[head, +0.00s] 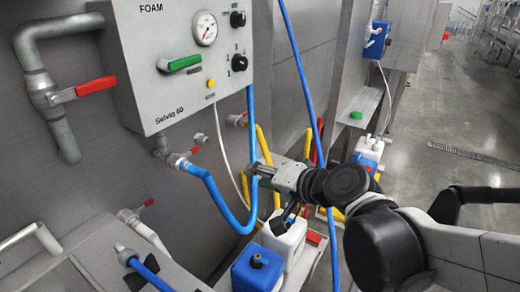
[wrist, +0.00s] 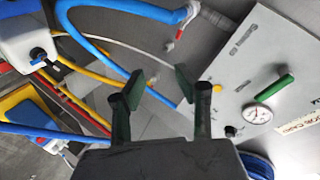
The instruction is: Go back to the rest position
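My gripper (head: 257,174) is at the end of my arm, which reaches in from the right in the head view. It is in front of the wall, below and to the right of the grey foam control box (head: 160,100). In the wrist view my gripper (wrist: 168,88) shows two green-padded fingers spread apart with nothing held between them. A blue hose (head: 222,205) runs close to the fingertips in the head view. In the wrist view the hose (wrist: 105,55) passes behind the left finger; I cannot tell whether they touch.
A white canister (head: 285,240) and a blue canister (head: 257,270) stand below my gripper. Another blue hose (head: 300,75) hangs near my arm. Yellow and red hoses run behind. A red-handled valve (head: 90,87) is at left. Open floor (head: 450,110) lies to the right.

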